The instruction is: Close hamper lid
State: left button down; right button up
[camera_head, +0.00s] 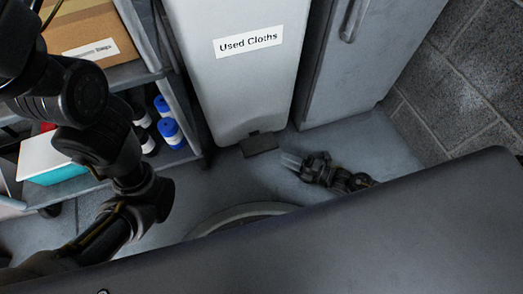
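The hamper (238,85) is a tall pale grey bin labelled "Used Cloths" (248,41), upright on the floor at the top middle. Its top is cut off by the picture edge, so the lid is out of view. A dark foot pedal (260,144) sticks out at its base.
A grey shelf cart (110,174) left of the hamper holds a cardboard box (95,32), blue-capped bottles (168,131) and a white-and-teal box (55,165). A grey cabinet (365,65) and a block wall (465,75) stand right. Floor (385,152) is clear before the cabinet.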

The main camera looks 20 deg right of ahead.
aim_at(261, 148)
jog(key=b+x, duration=0.4)
jog(key=x, duration=0.5)
jog(key=shift+w+a+f, duration=0.1)
jog(key=shift+w, duration=0.05)
jog(key=shift+w+a, duration=0.4)
jog(key=shift+a, duration=0.05)
grip_shut()
